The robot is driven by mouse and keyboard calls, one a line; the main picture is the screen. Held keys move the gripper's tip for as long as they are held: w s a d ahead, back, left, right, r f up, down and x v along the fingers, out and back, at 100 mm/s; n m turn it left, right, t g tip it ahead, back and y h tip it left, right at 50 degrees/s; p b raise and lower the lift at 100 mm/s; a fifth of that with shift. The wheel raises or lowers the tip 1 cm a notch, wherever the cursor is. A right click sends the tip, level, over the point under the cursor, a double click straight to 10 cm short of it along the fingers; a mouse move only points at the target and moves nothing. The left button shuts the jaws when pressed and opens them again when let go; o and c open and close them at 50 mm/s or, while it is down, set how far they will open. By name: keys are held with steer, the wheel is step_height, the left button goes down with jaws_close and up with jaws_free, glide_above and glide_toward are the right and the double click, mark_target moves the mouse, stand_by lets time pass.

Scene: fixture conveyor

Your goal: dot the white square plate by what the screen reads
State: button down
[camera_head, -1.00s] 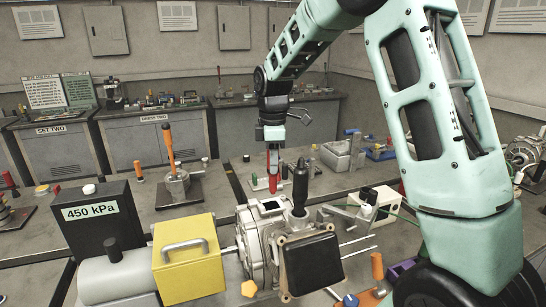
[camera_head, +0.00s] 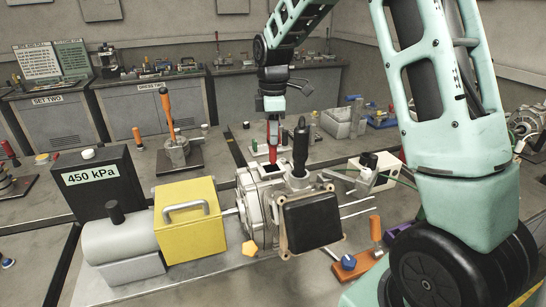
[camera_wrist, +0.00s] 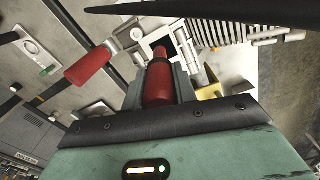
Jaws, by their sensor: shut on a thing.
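My gripper (camera_head: 273,119) points down and is shut on a red marker-like tool (camera_head: 273,136). In the wrist view my fingers (camera_wrist: 158,85) flank the red tool with a dark band. The tool's lower end is over or close to a pale-edged square with a dark middle (camera_head: 268,171) on the grey machine. I cannot tell whether they touch. That square also shows beyond the tool in the wrist view. I cannot tell whether it is the white square plate. A pale label reading 450 kPa (camera_head: 89,175) is on a black box at left.
A yellow box with a handle (camera_head: 187,218) stands left of the machine. A black upright handle (camera_head: 300,150) and a black square cover (camera_head: 312,222) are close right of the tool. A second red handle (camera_wrist: 90,69) lies beside it in the wrist view.

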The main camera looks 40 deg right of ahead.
steer(key=shift+f+b, duration=0.3)
steer(key=shift+f, duration=0.2)
stand_by(0.8)
steer(key=shift+r, duration=0.1)
stand_by(0.4)
step_height(320, 180, up, 7)
steer(key=p, duration=0.6)
stand_by(0.9)
